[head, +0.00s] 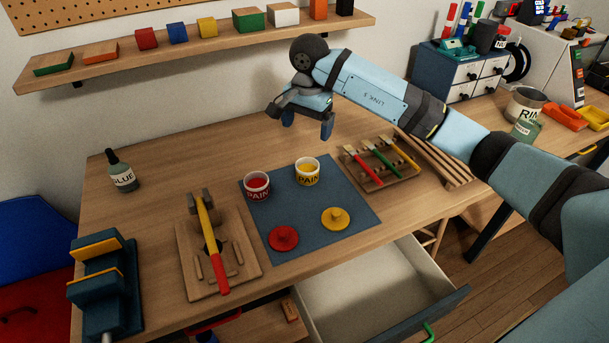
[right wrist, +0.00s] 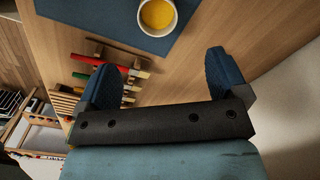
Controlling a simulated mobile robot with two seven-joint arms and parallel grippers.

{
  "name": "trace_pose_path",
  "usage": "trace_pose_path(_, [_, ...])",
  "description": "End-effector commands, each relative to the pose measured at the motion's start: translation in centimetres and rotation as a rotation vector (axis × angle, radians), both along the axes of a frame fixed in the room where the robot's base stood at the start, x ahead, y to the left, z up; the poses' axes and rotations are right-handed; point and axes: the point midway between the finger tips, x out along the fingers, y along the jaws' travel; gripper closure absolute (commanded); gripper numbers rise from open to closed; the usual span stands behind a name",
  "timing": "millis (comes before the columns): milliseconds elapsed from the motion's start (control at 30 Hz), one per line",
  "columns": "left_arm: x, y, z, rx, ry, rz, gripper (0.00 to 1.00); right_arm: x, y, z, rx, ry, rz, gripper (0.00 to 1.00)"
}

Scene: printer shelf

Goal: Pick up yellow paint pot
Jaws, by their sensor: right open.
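The yellow paint pot (head: 307,172) is a white open cup with yellow paint inside. It stands upright on the blue mat (head: 313,224), to the right of the red paint pot (head: 257,186). The yellow pot also shows at the top of the right wrist view (right wrist: 157,14), beyond the fingertips. My right gripper (head: 308,124) is above the back of the table, behind the yellow pot in the head view. Its fingers (right wrist: 163,75) are spread with nothing between them. My left gripper is not in view.
A red lid (head: 284,238) and a yellow lid (head: 336,218) lie on the mat's front part. A brush rack (head: 380,165) stands to the right, a hammer (head: 210,235) on a wooden holder to the left. An open drawer (head: 375,290) juts out in front. A wall shelf (head: 200,48) hangs behind.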

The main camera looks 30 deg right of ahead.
Motion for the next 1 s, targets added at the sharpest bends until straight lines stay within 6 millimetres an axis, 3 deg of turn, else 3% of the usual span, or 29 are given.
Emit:
trace_pose_path(400, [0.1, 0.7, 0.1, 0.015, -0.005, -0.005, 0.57, 0.1, -0.1, -7.2, -0.007, 0.004, 0.000, 0.08])
trace_pose_path(633, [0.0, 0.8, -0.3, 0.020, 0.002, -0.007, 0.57, 0.1, -0.1, -8.9, -0.005, 0.003, 0.001, 0.08])
trace_pose_path(800, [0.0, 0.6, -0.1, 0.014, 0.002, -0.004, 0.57, -0.1, -0.3, -11.5, -0.005, 0.006, -0.001, 0.08])
trace_pose_path(1000, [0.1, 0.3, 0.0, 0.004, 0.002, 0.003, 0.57, 0.0, -0.3, -13.3, -0.006, 0.002, 0.000, 0.08])
